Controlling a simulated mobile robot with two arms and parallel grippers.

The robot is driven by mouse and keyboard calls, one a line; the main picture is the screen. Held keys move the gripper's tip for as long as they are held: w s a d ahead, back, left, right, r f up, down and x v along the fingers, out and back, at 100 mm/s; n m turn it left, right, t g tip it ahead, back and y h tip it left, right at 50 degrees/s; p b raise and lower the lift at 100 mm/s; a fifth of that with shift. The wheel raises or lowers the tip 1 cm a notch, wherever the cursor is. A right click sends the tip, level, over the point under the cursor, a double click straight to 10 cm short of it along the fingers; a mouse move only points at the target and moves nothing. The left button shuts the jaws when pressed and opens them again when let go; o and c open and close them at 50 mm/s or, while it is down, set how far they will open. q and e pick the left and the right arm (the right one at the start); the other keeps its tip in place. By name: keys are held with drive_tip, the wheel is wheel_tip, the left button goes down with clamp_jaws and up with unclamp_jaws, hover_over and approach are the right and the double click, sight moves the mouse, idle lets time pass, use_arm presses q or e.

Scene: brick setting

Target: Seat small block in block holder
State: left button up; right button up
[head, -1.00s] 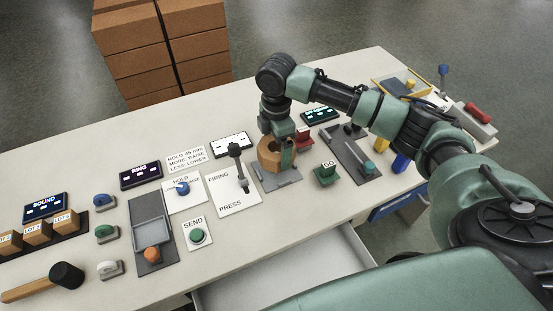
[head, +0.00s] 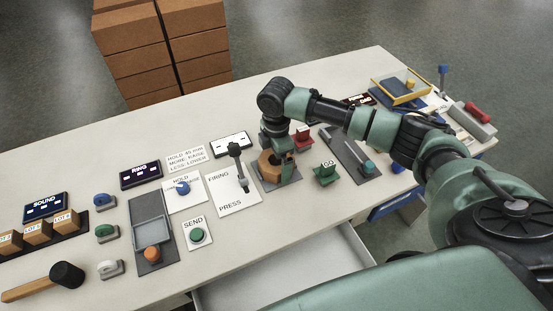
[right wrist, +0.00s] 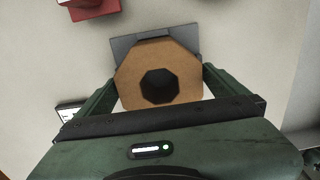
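The small block is an orange-brown octagonal piece with a dark round hole, low in my right gripper in the head view (head: 268,164). It also shows in the right wrist view (right wrist: 130,68), face-on between the two fingers. My right gripper (head: 283,160) is shut on the block, one finger at each side. The block holder looks to be the grey plate (head: 286,184) under the block; its edge shows behind the block in the right wrist view (right wrist: 122,46). Whether the block's underside touches the holder is hidden. My left gripper is not in view.
A white FIRING/PRESS board (head: 222,195) with an upright lever stands left of the holder. A green GO block (head: 326,175) and a red block (head: 303,138) are close on the right. A dark slider track (head: 350,150) lies further right. An open drawer is below the front edge.

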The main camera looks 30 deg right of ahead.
drive_tip(key=shift+r, duration=0.1)
wheel_tip(320, 180, up, 12)
idle(0.5)
idle(0.4)
